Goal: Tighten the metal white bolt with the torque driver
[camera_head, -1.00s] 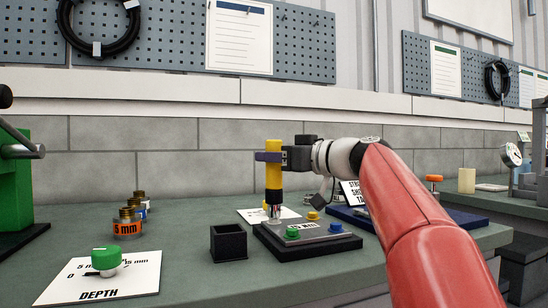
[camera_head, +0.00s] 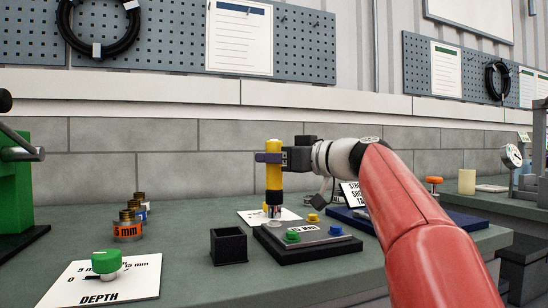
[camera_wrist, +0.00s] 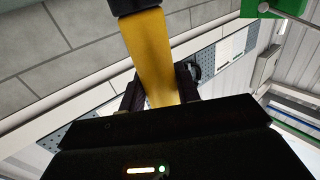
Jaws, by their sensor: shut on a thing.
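In the wrist view the driver (camera_wrist: 150,62) runs between my dark gripper fingers (camera_wrist: 160,90). The driver's lower end meets the grey plate of a black-based fixture (camera_head: 335,246), at its back left. The white bolt cannot be made out; the driver's end covers that spot. Green (camera_head: 291,237), blue (camera_head: 336,229) and yellow (camera_head: 312,218) bolts show on the plate.
An open black box (camera_head: 229,245) stands left of the fixture. A DEPTH card with a green knob (camera_head: 106,261) lies at front left. Several metal cylinders (camera_head: 127,231) stand behind it. A green machine (camera_head: 15,180) is at far left. A blue tray (camera_head: 352,219) lies behind right.

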